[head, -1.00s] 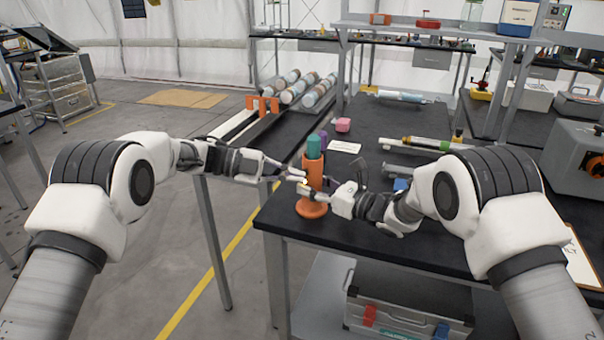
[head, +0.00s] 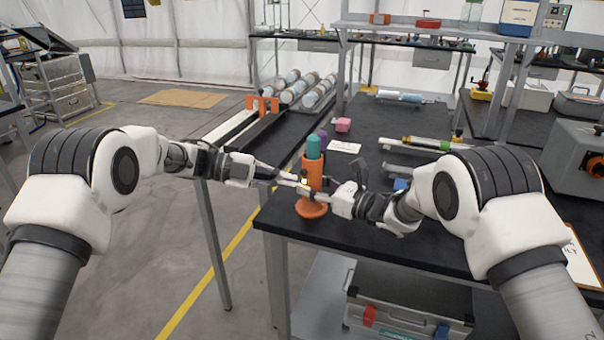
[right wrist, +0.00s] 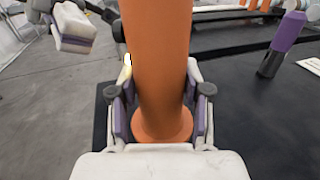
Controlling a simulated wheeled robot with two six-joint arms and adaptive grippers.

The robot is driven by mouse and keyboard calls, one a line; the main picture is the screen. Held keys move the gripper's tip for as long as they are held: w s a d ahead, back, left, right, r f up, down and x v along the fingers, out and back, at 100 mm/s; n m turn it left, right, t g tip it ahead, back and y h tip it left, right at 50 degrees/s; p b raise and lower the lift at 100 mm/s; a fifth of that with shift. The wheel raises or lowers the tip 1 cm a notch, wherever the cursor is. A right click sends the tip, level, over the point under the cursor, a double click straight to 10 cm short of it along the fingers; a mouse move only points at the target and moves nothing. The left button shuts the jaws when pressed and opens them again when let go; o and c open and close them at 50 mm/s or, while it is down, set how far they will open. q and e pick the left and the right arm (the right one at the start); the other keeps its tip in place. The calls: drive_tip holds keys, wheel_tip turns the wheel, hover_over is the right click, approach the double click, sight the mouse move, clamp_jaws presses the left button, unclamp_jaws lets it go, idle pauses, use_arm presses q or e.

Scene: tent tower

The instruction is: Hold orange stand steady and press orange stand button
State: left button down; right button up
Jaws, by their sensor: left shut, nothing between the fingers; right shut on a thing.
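The orange stand (head: 313,173) stands upright near the front left corner of the black table, with a teal-topped cylinder (head: 314,147) in its top. It also fills the middle of the right wrist view (right wrist: 158,60), its round base on the table. My right gripper (head: 318,197) is shut around the stand's lower part, one finger on each side. My left gripper (head: 298,181) is shut and empty, its tips at the stand's left front side. Whether the tips touch the stand I cannot tell. The button is not clearly visible.
A purple object (right wrist: 283,40) stands on the black table (right wrist: 265,110) near the stand. A pink block (head: 343,125), a white card (head: 345,147) and a green-banded tube (head: 430,143) lie further back. Open floor lies left of the table.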

use_arm(q)
drive_tip(key=s+a, duration=0.3)
drive_tip(key=shift+s, duration=0.15)
idle(0.6)
use_arm(e)
drive_tip(key=o, duration=1.4)
